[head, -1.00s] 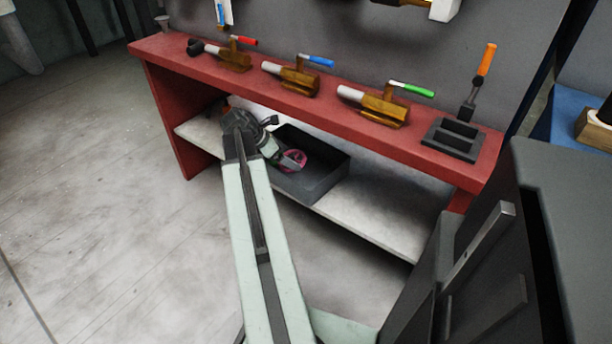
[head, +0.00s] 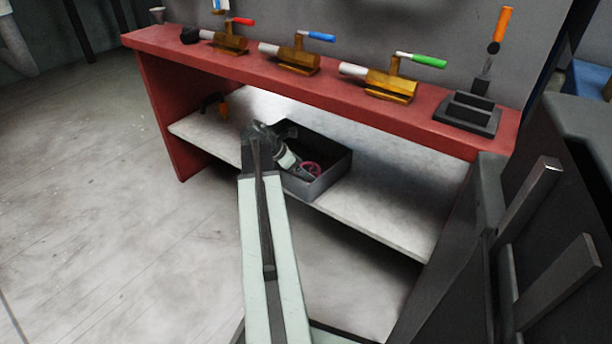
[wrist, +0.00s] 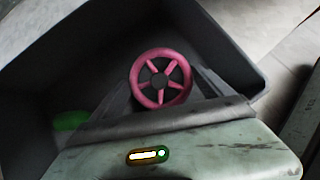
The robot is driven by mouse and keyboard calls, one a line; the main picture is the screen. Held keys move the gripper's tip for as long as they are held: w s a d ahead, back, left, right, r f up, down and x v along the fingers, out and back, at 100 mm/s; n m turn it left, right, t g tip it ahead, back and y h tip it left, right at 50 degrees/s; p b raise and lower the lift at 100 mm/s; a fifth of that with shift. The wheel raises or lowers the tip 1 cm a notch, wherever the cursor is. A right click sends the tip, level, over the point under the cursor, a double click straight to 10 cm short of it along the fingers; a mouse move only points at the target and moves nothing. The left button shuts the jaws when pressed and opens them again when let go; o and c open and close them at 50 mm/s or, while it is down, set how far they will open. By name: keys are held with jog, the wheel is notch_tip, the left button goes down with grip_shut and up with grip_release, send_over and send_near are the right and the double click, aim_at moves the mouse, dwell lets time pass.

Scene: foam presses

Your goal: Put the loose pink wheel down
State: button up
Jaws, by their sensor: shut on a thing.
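The pink wheel (wrist: 143,92) has a pink rim, several pink spokes and a dark hub. In the wrist view it shows just past the front edge of my gripper (wrist: 160,98), between the fingers, which are shut on it. In the head view the wheel (head: 312,169) is low inside the dark grey bin (head: 338,178) on the lower shelf, with my gripper (head: 306,167) reaching in from the left. I cannot tell whether the wheel touches the bin floor. A green thing (wrist: 72,121) lies in the bin at the left in the wrist view.
The bin walls (wrist: 215,40) surround my gripper. The red bench top (head: 345,92) overhangs the pale shelf (head: 385,218). Several brass presses (head: 390,84) and a dark block (head: 468,115) stand on the bench. Bare floor is at left.

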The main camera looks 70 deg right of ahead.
jog(key=shift+s+d+r+t+y+p, duration=0.25)
jog(key=shift+r+y+p, duration=0.3)
jog(key=shift+p, duration=0.35)
jog(key=shift+s+d+t+y+p, duration=0.15)
jog(key=shift+d+t+y+p, duration=0.1)
jog(key=shift+t+y+p, duration=0.45)
jog(key=shift+f+t+b, duration=0.25)
jog(key=shift+f+b, duration=0.5)
jog(key=shift+f, duration=0.4)
jog(key=shift+f, duration=0.15)
jog(key=o, duration=1.3)
